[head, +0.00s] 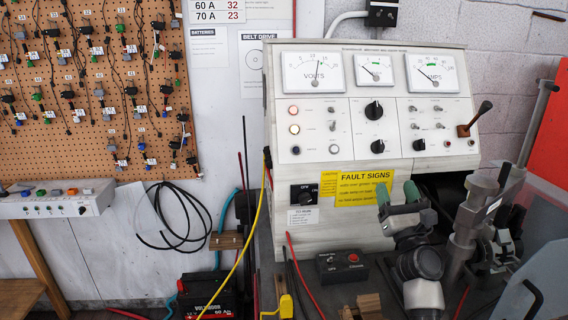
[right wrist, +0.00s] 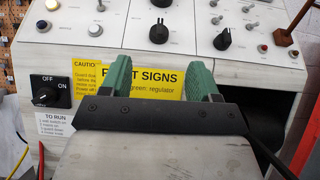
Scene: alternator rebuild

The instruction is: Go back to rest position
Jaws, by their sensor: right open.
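My right gripper (head: 398,194) has green fingers and is in front of the lower front of the test bench console (head: 300,165), by the yellow fault signs label (head: 350,188). Its fingers are apart with nothing between them. In the right wrist view the gripper (right wrist: 160,80) points at the same console, and its two green fingers cover part of the yellow label (right wrist: 150,82). I cannot tell from the views how near the fingertips are to the panel. My left gripper is not in view.
A small black box with a red button (head: 341,266) sits on the bench below the console. A metal clamp stand (head: 470,225) is close to the right of my arm. A battery (head: 208,296) with cables stands at lower left. A lever (head: 475,118) sticks out at the console's right.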

